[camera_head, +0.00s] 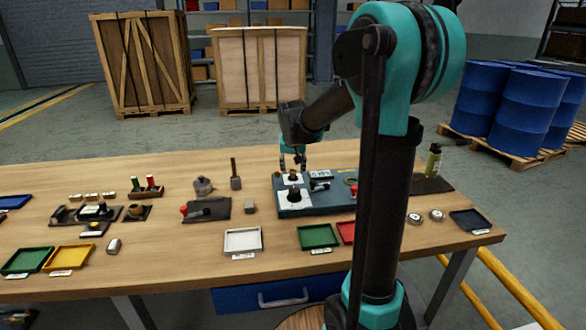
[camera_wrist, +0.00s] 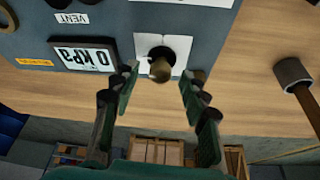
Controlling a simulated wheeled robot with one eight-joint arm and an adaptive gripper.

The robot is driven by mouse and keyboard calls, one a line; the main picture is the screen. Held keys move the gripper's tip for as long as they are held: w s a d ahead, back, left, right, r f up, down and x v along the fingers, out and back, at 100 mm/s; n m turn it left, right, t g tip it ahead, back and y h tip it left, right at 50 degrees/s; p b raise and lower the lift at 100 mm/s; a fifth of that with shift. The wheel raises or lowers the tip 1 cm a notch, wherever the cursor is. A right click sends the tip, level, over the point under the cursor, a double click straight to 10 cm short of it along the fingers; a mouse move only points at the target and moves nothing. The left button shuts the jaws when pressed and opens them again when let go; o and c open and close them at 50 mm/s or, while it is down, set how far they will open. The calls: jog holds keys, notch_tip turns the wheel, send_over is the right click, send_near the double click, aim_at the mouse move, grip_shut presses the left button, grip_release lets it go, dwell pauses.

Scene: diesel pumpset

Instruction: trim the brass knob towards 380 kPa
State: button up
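The brass knob (camera_wrist: 160,68) stands out from a white plate (camera_wrist: 178,48) on the grey-blue pump panel (camera_head: 318,208). My gripper (camera_head: 293,165) is over the far left part of the panel, pointing down at the knob. In the wrist view its two fingers are spread, one on each side of the knob, with gaps between; it is open and empty. A display (camera_wrist: 84,56) beside the knob reads 0 kPa, upside down in the wrist view. In the head view my gripper partly hides the knob.
A label VENT (camera_wrist: 71,18) marks the panel near a dark fitting. A mallet-like tool (camera_head: 236,175) stands left of the panel. White (camera_head: 243,240) and green (camera_head: 318,236) trays lie in front. A green bottle (camera_head: 433,160) stands right, beyond my arm.

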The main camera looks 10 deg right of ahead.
jog(key=shift+r, duration=0.1)
jog(key=v, duration=1.1)
jog(key=shift+r, duration=0.4)
jog(key=shift+s, duration=0.1)
